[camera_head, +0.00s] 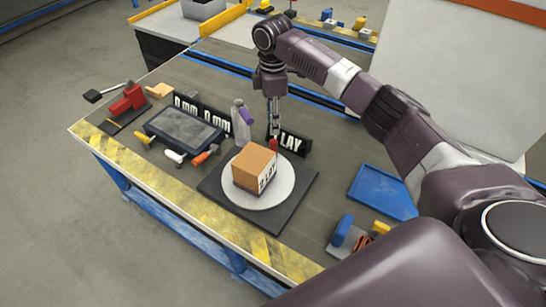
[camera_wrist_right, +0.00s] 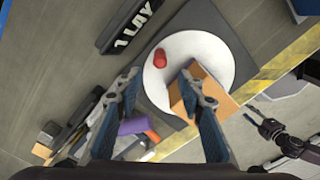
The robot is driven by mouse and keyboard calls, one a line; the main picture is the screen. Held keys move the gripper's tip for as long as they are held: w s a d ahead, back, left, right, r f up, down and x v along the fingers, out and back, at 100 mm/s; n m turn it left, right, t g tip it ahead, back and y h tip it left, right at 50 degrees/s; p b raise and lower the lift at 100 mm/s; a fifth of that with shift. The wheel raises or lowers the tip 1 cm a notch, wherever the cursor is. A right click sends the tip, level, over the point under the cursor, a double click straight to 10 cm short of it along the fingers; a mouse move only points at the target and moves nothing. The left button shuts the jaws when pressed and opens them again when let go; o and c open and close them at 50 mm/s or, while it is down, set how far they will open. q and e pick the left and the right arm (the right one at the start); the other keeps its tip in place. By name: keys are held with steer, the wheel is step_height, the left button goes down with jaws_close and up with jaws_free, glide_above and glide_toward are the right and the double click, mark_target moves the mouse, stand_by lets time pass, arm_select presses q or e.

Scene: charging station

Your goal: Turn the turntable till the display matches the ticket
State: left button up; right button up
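The turntable's white disc (camera_head: 284,192) sits on a dark square base (camera_head: 278,222); it also shows in the wrist view (camera_wrist_right: 215,50). An orange-brown box (camera_head: 252,165) stands on the disc, with dark lettering ending in "LAY" on one side. A red upright peg (camera_head: 273,146) stands near the disc's rim, also in the wrist view (camera_wrist_right: 160,57). A black sign (camera_wrist_right: 130,25) behind the turntable reads "1 LAY". My right gripper (camera_head: 274,133) is above the disc's far side near the peg; its fingers (camera_wrist_right: 160,78) are apart and empty. A dark gripper, seemingly my left (camera_wrist_right: 268,130), shows small at the wrist view's right.
Left of the turntable are a dark-screened tablet (camera_head: 185,130), "0 MM" signs (camera_head: 202,117), a bottle (camera_head: 240,122), several small tools and a red clamp-like item (camera_head: 128,100). A blue tray (camera_head: 382,192) and a blue-orange item (camera_head: 345,235) lie right. Yellow-black striping marks the front edge.

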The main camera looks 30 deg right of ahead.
mark_target(273, 141)
step_height(273, 141, down, 2)
steer(key=shift+f+b, duration=0.2)
steer(key=shift+b, duration=0.35)
arm_select(q)
steer(key=shift+w+d+r+b, duration=0.15)
steer(key=shift+w+r+b, duration=0.15)
steer(key=shift+w+r, duration=0.55)
steer(key=shift+w+d+r+b, duration=0.1)
steer(key=shift+w+r+b, duration=0.2)
steer(key=shift+w+r, duration=0.45)
arm_select(e)
steer(key=shift+f, duration=3.85)
arm_select(q)
steer(key=shift+w+f, duration=0.15)
arm_select(e)
steer(key=shift+c, duration=0.6)
jaws_close()
